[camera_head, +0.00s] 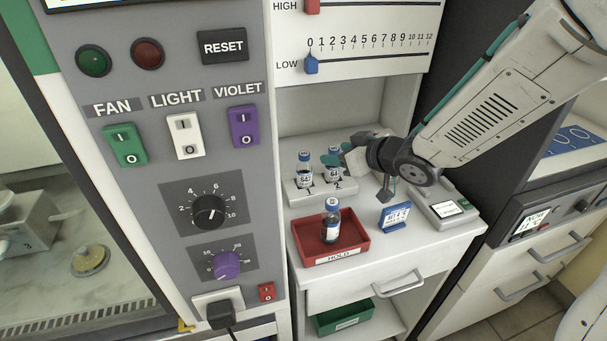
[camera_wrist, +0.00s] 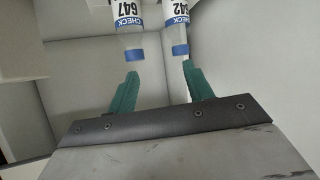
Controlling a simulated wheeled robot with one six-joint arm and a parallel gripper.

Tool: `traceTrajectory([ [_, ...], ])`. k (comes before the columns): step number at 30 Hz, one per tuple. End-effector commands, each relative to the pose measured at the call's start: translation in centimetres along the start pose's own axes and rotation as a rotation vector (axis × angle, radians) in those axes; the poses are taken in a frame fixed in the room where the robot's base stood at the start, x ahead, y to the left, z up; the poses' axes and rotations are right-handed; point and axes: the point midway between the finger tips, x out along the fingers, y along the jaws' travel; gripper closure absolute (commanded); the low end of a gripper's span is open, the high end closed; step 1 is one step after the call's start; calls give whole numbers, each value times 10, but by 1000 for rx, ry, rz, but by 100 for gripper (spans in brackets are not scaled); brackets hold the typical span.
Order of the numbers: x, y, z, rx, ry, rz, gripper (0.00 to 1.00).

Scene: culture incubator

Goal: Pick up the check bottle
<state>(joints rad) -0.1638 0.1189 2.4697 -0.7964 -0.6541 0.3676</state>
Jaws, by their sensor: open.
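Two small blue-and-white bottles stand in a white rack in the head view, the left bottle (camera_head: 304,170) clear of my gripper and the right bottle (camera_head: 333,177) close to its fingertips. In the wrist view both labels read CHECK, one bottle numbered 647 (camera_wrist: 129,20) and the other 642 (camera_wrist: 177,20). My gripper (camera_head: 338,153) is open and empty, its teal fingers apart. In the wrist view the fingertips (camera_wrist: 159,68) point toward the bottles, with no bottle clasped between them. Part of the rack is hidden behind my gripper.
A red HOLD tray (camera_head: 348,250) in front of the rack holds another bottle (camera_head: 332,220). A blue-framed display (camera_head: 396,216) and a grey device (camera_head: 446,208) stand to its right. A control panel (camera_head: 180,75) rises at left. A green bin (camera_head: 344,318) sits below.

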Motion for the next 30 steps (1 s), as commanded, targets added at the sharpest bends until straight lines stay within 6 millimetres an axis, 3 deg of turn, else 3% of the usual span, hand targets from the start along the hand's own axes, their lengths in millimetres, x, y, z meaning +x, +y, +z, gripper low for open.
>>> traceTrajectory([
  [3, 13, -20, 1, 5, 54, -92, 49],
  [7, 23, -30, 0, 6, 78, -130, 49],
  [22, 87, -34, -8, 6, 80, -132, 49],
  [30, 94, -34, -9, 6, 81, -129, 49],
])
